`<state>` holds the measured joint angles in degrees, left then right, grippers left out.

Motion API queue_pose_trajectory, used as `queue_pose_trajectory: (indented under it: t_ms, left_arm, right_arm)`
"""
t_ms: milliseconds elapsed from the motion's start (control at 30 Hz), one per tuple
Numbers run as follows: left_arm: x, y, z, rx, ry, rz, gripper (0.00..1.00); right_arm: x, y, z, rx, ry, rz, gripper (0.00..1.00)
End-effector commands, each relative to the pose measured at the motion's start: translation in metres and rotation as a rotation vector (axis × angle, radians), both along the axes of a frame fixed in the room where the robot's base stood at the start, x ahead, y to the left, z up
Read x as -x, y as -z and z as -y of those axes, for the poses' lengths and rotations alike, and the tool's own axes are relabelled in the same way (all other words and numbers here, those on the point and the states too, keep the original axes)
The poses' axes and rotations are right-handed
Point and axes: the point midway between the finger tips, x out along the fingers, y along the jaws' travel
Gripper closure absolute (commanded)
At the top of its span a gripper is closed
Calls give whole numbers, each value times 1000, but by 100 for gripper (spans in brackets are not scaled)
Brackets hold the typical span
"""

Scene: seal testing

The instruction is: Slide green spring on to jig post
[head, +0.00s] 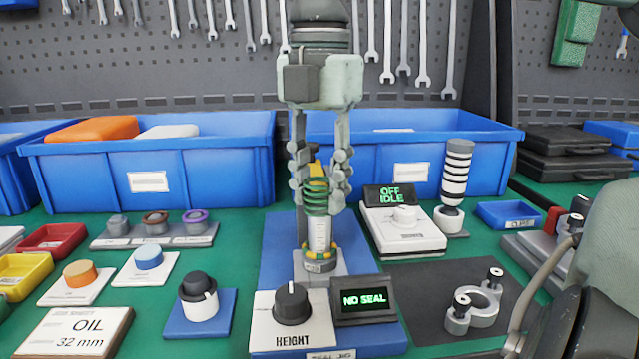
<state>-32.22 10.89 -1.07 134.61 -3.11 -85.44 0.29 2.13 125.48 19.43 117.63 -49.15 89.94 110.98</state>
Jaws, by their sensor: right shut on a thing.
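The green spring (316,197) is upright at the centre of the head view, between the fingers of my right gripper (321,195). The gripper points straight down and is shut on the spring. The jig post (320,236) is white with marks and stands upright directly below, in line with the spring. A yellow part (318,172) shows at the spring's top, between the fingers. The spring's lower end is at the post's upper part; I cannot tell how far it goes around it. My left gripper is not in view.
The blue seal jig base (275,262) carries a HEIGHT knob (291,303) and a NO SEAL display (363,300). A striped post (456,170) and an OFF IDLE unit (405,230) stand to the right. Blue bins (85,165) are behind. A grey clamp (474,303) lies front right.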

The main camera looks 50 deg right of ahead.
Motion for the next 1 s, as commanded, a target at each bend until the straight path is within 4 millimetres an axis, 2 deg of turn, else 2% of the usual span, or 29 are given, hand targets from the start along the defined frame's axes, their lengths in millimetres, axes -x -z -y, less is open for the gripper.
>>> queue_pose_trajectory:
  t_ms: [367, 400, 567, 1000]
  left_arm:
    - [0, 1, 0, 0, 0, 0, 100]
    - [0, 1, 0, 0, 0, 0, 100]
    - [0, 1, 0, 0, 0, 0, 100]
    - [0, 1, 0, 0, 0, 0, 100]
  right_arm:
    - [0, 2, 0, 0, 0, 0, 96]
    - [0, 2, 0, 0, 0, 0, 62]
    - [0, 2, 0, 0, 0, 0, 43]
    - [0, 2, 0, 0, 0, -1, 43]
